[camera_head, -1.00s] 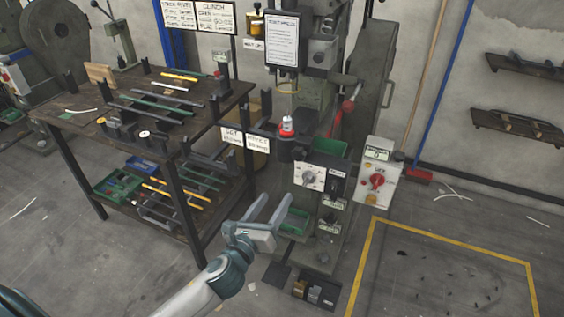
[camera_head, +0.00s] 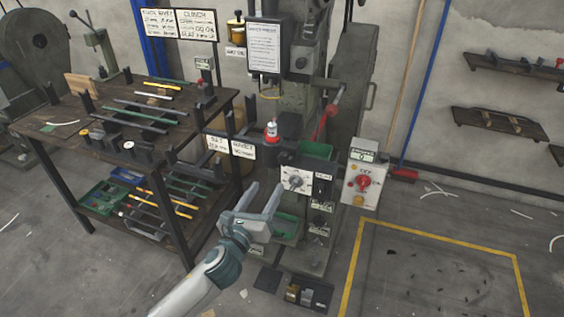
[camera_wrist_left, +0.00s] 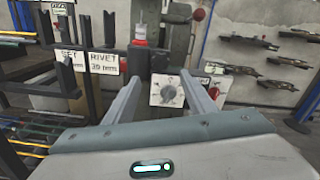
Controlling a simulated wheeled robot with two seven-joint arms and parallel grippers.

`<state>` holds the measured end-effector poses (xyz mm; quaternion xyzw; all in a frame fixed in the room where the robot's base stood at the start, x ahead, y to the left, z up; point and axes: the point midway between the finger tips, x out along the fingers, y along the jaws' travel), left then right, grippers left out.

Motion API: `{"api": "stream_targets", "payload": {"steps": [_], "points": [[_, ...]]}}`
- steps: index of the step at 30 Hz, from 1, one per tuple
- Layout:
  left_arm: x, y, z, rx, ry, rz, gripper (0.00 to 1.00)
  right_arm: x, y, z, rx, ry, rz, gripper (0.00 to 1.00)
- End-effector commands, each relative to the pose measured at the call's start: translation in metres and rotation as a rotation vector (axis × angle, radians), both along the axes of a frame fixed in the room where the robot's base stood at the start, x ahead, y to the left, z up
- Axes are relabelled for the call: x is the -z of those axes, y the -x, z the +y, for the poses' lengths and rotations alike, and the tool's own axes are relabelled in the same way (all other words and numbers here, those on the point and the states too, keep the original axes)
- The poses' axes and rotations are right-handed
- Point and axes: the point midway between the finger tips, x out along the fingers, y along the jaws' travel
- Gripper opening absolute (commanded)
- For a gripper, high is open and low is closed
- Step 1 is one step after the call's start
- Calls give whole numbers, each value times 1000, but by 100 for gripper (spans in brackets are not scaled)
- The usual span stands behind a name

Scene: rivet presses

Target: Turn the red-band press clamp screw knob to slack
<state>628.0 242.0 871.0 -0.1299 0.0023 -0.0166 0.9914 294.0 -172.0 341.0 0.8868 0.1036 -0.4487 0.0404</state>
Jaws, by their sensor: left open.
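The press (camera_head: 310,125) stands right of the workbench, with a red-banded white cylinder (camera_head: 271,131) at its front; the cylinder also shows in the wrist view (camera_wrist_left: 140,34). A white panel below carries a round grey knob (camera_head: 296,181) with a dial scale. I cannot tell whether this is the clamp screw knob. My left gripper (camera_head: 264,190) is open and empty, in front of and left of the panel. In the left wrist view the knob (camera_wrist_left: 168,93) appears between the open fingers (camera_wrist_left: 161,86), beyond them and apart. My right gripper is not in view.
A grey box with a red switch (camera_head: 363,182) stands right of the press. The workbench (camera_head: 60,145) with several rods is at left. A sign bar (camera_head: 230,147) juts out left of the panel. A green bin (camera_head: 286,228) sits below. A yellow-lined floor area (camera_head: 430,275) is at right.

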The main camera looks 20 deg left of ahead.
Motion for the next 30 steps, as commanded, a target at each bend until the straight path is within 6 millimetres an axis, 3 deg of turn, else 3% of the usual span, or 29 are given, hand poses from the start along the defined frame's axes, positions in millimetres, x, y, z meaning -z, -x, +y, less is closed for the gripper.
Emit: {"api": "stream_targets", "payload": {"steps": [8, 18, 24, 30], "points": [[-2, -52, -2, -1, 2, -2, 50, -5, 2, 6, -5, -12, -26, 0], [-1, -109, -4, 0, 2, 0, 50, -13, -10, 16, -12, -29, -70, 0], [0, -128, -4, 0, 1, 0, 50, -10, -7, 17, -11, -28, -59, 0], [0, -133, -5, 0, 1, 0, 50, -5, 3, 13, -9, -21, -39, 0]]}}
